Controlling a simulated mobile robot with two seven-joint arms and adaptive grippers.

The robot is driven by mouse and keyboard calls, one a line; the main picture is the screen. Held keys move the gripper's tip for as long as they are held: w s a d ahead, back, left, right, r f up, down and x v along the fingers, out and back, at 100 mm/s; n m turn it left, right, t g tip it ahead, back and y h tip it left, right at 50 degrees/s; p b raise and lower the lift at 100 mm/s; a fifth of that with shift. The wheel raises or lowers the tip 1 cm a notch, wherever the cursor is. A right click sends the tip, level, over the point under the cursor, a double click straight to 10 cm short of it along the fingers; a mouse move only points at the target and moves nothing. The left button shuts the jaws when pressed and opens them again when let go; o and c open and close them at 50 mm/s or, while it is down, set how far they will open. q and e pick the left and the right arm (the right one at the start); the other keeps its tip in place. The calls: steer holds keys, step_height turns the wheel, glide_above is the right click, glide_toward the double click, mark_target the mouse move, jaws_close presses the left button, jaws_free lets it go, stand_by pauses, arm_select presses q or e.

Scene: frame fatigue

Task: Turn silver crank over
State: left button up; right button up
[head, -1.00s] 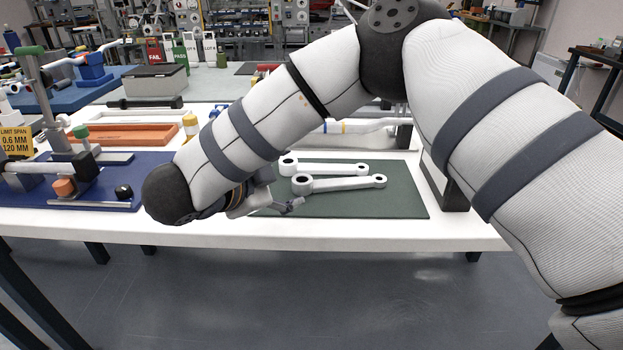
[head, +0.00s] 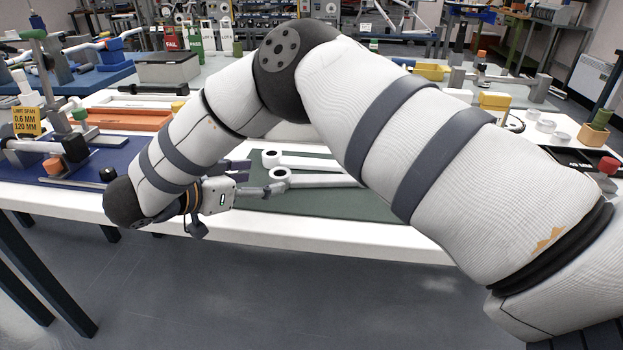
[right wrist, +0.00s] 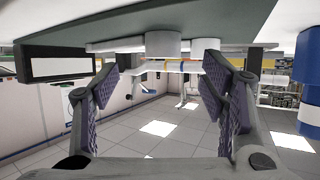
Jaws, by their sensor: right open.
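Two silver cranks lie side by side on a dark green mat (head: 330,203). The rear crank (head: 300,163) and the front crank (head: 320,181) have their ringed ends at the left; my right arm hides their right ends. My right gripper (head: 264,177) is open at the mat's left part, its fingers pointing right at the ringed ends. One fingertip overlaps the front ring in the picture; I cannot tell whether it touches. In the right wrist view, two pale round crank ends (right wrist: 163,44) show at the top, between and beyond the open fingers (right wrist: 165,90). My left gripper is out of view.
A blue mat (head: 55,172) with a fixture and a yellow limit sign (head: 27,117) lies left. An orange tray (head: 130,119) stands behind the gripper. Small bins and a dark tray (head: 575,158) are at right. The white table's front edge (head: 300,245) runs below my arm.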

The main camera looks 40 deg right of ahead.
mark_target(285, 171)
steer(key=x, duration=0.5)
steer(key=shift+d, duration=0.35)
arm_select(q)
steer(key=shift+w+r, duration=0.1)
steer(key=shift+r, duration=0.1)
arm_select(e)
steer(key=shift+r, duration=0.1)
jaws_close()
steer(key=shift+r, duration=0.3)
steer(key=r+p, duration=0.1)
steer(key=r, duration=0.2)
steer(key=shift+a+r, duration=0.2)
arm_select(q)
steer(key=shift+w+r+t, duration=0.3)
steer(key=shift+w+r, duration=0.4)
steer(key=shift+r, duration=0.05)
arm_select(e)
steer(key=s+a+r, duration=0.5)
steer(key=a+r, duration=0.4)
steer(key=a, duration=0.3)
steer(key=shift+s+a, duration=0.2)
steer(key=shift+a, duration=0.15)
